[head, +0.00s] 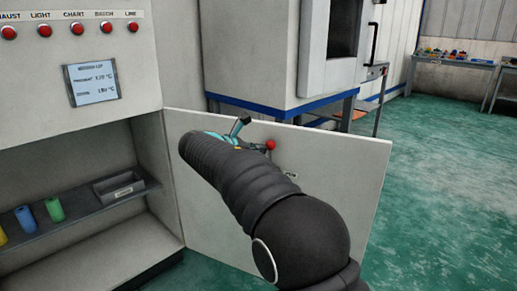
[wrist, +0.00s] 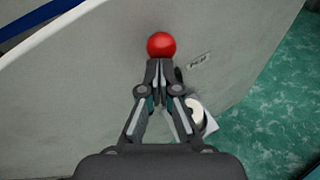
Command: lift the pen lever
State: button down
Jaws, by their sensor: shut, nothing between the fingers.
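The lever's red ball knob (head: 271,145) stands in front of a pale panel, close to the end of my arm. It also shows in the wrist view (wrist: 161,45), just beyond my fingertips. My gripper (wrist: 159,68) is shut and empty, its tips close together right at the near side of the ball. I cannot tell whether they touch it. A round, pale mount (wrist: 196,112) shows partly behind the right finger, and most of the lever's arm is hidden by the gripper. A small label (wrist: 198,62), seemingly reading PEN, is on the panel beside the ball.
The pale panel (head: 340,185) stands out from a cabinet (head: 125,75) with red buttons and a display. A shelf (head: 95,205) inside holds coloured cylinders and a grey tray (head: 119,187). Green floor (head: 445,170) is open to the right. A large machine (head: 250,60) stands behind.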

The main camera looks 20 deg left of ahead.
jog(key=shift+s, duration=0.1)
jog(key=a+f+p+v, duration=0.1)
jog(key=f+v, duration=0.1)
jog(key=v, duration=1)
jog(key=shift+s+r, duration=0.15)
jog(key=shift+s, duration=0.3)
jog(key=shift+a, duration=0.1)
